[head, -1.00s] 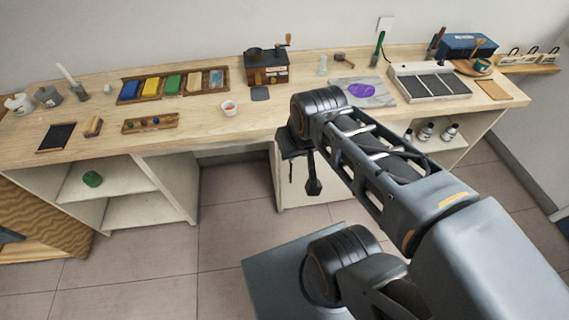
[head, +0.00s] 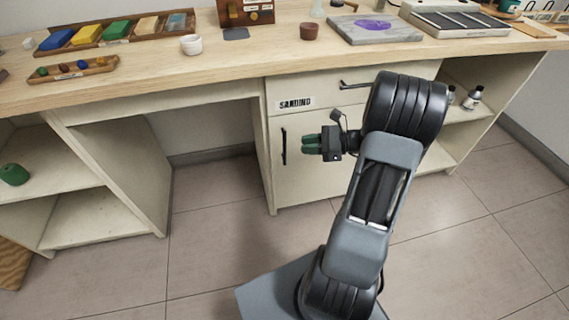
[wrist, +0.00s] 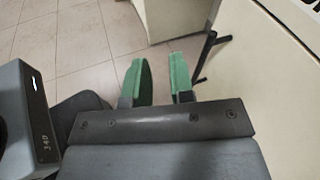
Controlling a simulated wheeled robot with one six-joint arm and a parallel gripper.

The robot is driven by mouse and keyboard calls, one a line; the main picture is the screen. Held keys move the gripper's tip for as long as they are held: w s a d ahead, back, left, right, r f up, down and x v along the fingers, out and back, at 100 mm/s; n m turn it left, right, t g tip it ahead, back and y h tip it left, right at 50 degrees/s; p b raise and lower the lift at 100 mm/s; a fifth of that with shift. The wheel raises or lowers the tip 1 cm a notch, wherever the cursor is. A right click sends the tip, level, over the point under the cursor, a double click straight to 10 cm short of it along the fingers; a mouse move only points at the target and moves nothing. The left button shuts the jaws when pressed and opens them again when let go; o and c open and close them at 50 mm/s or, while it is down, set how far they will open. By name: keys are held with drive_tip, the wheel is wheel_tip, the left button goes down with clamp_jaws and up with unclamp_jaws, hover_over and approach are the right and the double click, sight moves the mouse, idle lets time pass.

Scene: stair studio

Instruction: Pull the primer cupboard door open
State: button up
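The pale cupboard door (head: 300,179) under the bench looks closed, with a black vertical handle (head: 284,146) near its left edge. My arm hides the door's right part.
A drawer with a black handle (head: 356,85) is above the door. Open shelves (head: 60,190) stand left, with a gap before the cupboard. Bottles (head: 472,98) sit on a shelf to the right. The tiled floor (head: 215,235) in front is clear.

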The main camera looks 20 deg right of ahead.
drive_tip(key=d+f+m+t+b, duration=0.3)
drive_tip(key=d+f+m+t, duration=0.1)
drive_tip(key=d+f, duration=0.25)
drive_tip(key=b, duration=0.5)
hover_over(285, 160)
drive_tip(key=shift+w+f+t, duration=0.3)
drive_tip(key=shift+w+f, duration=0.05)
drive_tip(key=shift+f, duration=0.2)
clamp_jaws()
